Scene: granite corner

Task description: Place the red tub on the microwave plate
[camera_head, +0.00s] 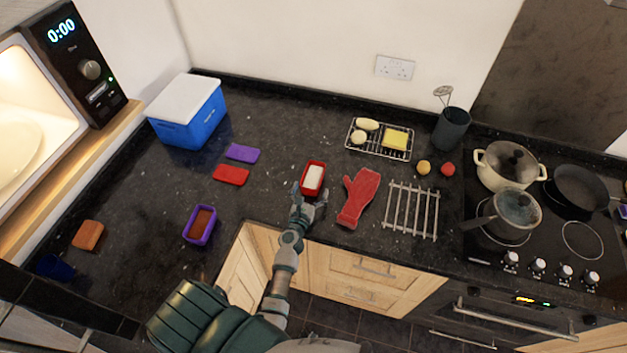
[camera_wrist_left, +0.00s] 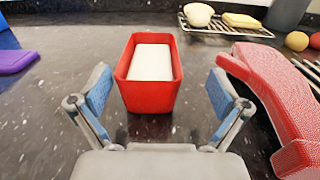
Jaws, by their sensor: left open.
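The red tub (camera_head: 313,189), with white contents, stands upright on the dark counter near its front edge. In the left wrist view the red tub (camera_wrist_left: 149,90) is straight ahead, between and just beyond my fingers. My left gripper (camera_head: 309,197) is open around the near end of the tub; its blue-padded fingers (camera_wrist_left: 157,97) appear apart from the tub's sides. The microwave (camera_head: 92,62) is at the far left, open and lit. Its pale plate (camera_head: 15,150) shows partly inside, cut off by the frame edge. My right gripper is not in view.
A red mitt (camera_head: 357,198) lies close right of the tub, beside a metal rack (camera_head: 411,210). Red (camera_head: 231,175) and purple (camera_head: 243,153) lids, a purple tub (camera_head: 200,225) and a blue cooler box (camera_head: 188,112) are on the left. A wire rack (camera_head: 358,146) with food is behind.

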